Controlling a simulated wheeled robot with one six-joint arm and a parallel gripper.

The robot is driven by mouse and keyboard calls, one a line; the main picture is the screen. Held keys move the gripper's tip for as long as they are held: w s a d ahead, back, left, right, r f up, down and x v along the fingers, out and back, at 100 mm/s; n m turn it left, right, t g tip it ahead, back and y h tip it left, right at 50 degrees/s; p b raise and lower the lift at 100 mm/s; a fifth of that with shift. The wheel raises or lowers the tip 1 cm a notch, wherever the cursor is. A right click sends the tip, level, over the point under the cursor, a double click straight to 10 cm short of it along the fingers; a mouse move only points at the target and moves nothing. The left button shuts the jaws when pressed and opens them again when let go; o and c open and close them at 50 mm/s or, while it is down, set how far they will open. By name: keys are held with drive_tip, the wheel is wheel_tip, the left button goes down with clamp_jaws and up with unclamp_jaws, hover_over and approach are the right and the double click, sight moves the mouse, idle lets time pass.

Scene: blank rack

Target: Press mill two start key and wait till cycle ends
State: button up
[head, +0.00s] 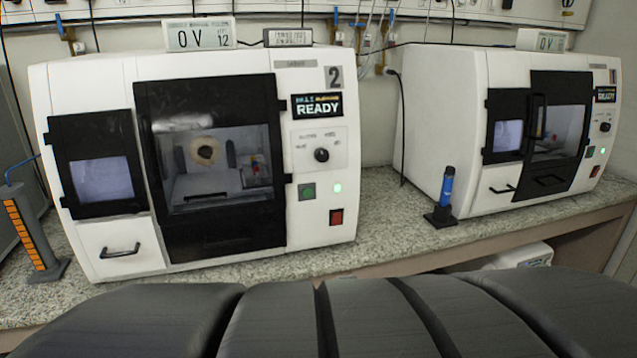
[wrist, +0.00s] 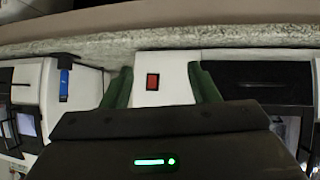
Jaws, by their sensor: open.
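Mill two (head: 90,80) is a white machine marked 2, with its dark front door shut. Its screen (head: 316,105) reads READY. The green start key (head: 307,191) is low on the right front panel, beside a lit green lamp (head: 337,188). A red key (head: 336,217) sits below them. My gripper (wrist: 162,82) is open and empty in the wrist view, which looks upside down. The red key (wrist: 152,82) shows between its green fingers. The gripper body hides the start key there. The head view does not show my gripper.
A second mill (head: 440,110) stands to the right. A blue cylinder on a black stand (head: 443,195) is on the speckled counter (head: 385,220) between them. An orange-marked post (head: 30,232) stands at the left. Counter in front of mill two is clear.

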drive_tip(key=shift+c, duration=0.4)
clamp_jaws()
idle(1.3)
